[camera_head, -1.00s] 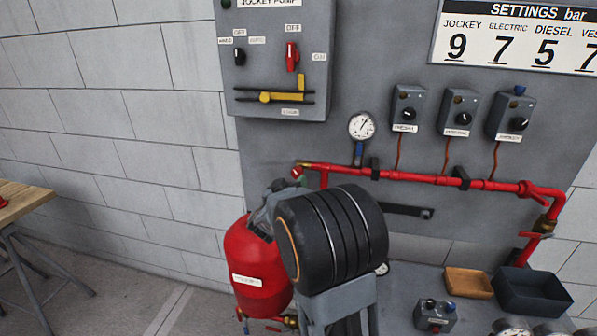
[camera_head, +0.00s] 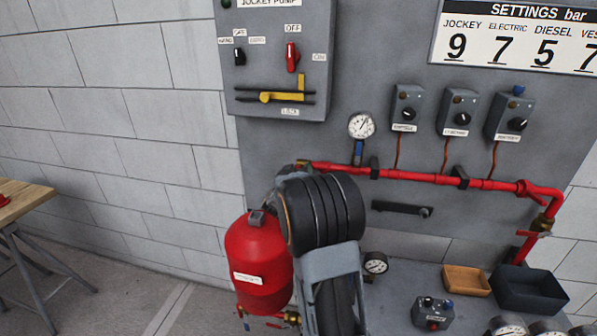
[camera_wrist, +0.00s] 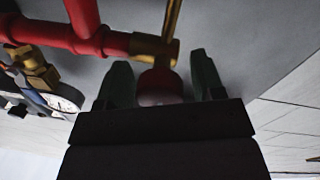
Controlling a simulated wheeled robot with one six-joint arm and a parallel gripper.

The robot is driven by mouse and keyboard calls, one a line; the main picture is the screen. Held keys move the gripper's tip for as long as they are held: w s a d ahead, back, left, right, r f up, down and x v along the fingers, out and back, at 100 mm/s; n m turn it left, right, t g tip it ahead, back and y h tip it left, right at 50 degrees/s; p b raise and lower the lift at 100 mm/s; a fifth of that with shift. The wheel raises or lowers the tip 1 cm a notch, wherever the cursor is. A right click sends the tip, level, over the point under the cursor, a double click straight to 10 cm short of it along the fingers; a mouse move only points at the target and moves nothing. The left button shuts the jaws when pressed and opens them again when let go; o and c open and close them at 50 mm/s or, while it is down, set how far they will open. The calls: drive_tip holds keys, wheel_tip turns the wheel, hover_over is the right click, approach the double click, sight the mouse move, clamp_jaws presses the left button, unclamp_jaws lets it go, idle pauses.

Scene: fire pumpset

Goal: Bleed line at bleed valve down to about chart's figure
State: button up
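In the wrist view my gripper (camera_wrist: 160,82) is open, one finger on each side of a round dark red knob (camera_wrist: 160,90). Narrow gaps seem to show beside the knob. The knob sits on a brass valve body (camera_wrist: 150,47) at the end of a red pipe (camera_wrist: 100,42). In the head view my arm hides the knob and gripper, at the left end of the red pipe (camera_head: 420,178). The settings chart (camera_head: 520,38) reads jockey 9, electric 7, diesel 5 and a cut-off 7. A round gauge (camera_head: 361,125) hangs above the pipe; its figures are too small to read.
A red vessel (camera_head: 258,262) stands just left of my arm. Three switch boxes (camera_head: 458,112) are above the pipe. The jockey pump panel (camera_head: 275,60) is at upper left. A small gauge (camera_head: 375,263), a control box (camera_head: 433,312) and trays (camera_head: 528,290) are at lower right.

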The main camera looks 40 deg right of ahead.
drive_tip(key=c, duration=0.8)
drive_tip(key=m+b, duration=0.2)
drive_tip(key=shift+f+m+b, duration=0.15)
drive_tip(key=shift+m+b, duration=0.15)
drive_tip(key=shift+m, duration=0.1)
drive_tip(key=shift+m+y+b, duration=0.3)
drive_tip(key=shift+m+b, duration=0.6)
drive_tip(key=shift+m, duration=0.4)
drive_tip(key=o, duration=0.9)
drive_tip(key=shift+o, duration=0.2)
